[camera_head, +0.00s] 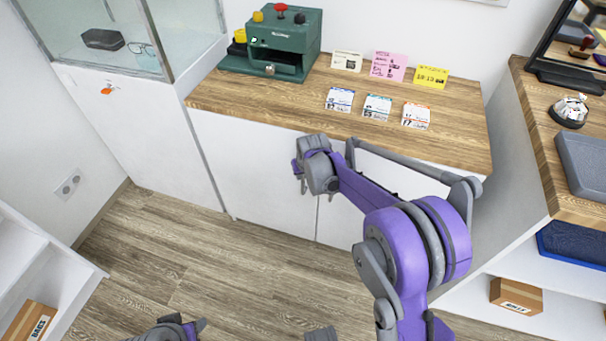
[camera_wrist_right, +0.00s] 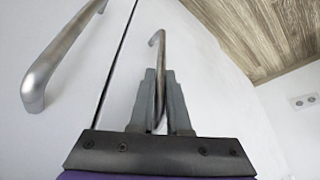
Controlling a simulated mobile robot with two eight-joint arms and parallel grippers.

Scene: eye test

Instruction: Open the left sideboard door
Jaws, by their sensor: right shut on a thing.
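The white sideboard (camera_head: 440,151) with a wooden top stands against the back wall in the head view. Its left door (camera_head: 250,170) looks closed, with a thin seam at its right edge. My right gripper (camera_head: 299,172) is in front of this door, near its upper right part. In the wrist view, where the floor shows at the top, my right gripper (camera_wrist_right: 158,80) is shut on the left door's metal bar handle (camera_wrist_right: 159,48). The other door's handle (camera_wrist_right: 50,70) is across the seam, free. Part of my left arm's end (camera_head: 172,331) shows at the bottom edge; its fingers are unclear.
A green machine (camera_head: 275,40) and several cards (camera_head: 377,106) sit on the sideboard top. A glass-topped white cabinet (camera_head: 140,130) adjoins on the left, a shelf unit (camera_head: 520,165) stands on the right. The floor (camera_head: 200,260) before the left door is clear.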

